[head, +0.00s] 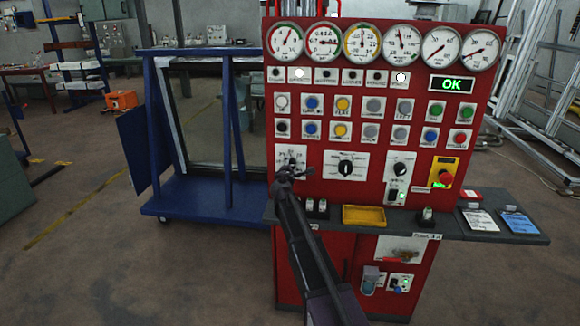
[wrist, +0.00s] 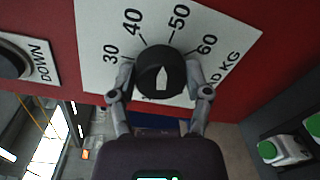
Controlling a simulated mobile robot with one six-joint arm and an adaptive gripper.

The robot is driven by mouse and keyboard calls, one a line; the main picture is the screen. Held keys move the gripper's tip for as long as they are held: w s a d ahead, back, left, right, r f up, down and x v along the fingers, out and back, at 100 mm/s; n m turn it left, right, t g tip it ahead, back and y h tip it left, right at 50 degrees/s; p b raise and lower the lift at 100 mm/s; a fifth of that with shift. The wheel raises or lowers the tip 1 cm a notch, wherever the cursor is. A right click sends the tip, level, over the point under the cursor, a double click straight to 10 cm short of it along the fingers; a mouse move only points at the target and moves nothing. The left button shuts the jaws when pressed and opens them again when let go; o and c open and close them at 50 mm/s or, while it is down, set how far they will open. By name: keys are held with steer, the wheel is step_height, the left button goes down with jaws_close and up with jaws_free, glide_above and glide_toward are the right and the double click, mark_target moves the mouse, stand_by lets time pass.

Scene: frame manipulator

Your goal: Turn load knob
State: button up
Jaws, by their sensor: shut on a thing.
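The load knob (wrist: 153,68) is a round black dial with a white pointer, on a white scale plate (wrist: 100,22) marked 30, 40, 50 and 60 KG.
Another black knob (head: 345,168) sits right of my gripper, with a smaller one (head: 400,168) and a red emergency button (head: 446,177) beyond. A grey shelf (head: 462,231) with a yellow tray (head: 364,216) juts out below. A blue rack (head: 190,195) stands left.

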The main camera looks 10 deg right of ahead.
steer(key=shift+w, duration=0.2)
steer(key=o, duration=1.2)
steer(key=shift+s, duration=0.1)
steer(key=shift+n, duration=0.3)
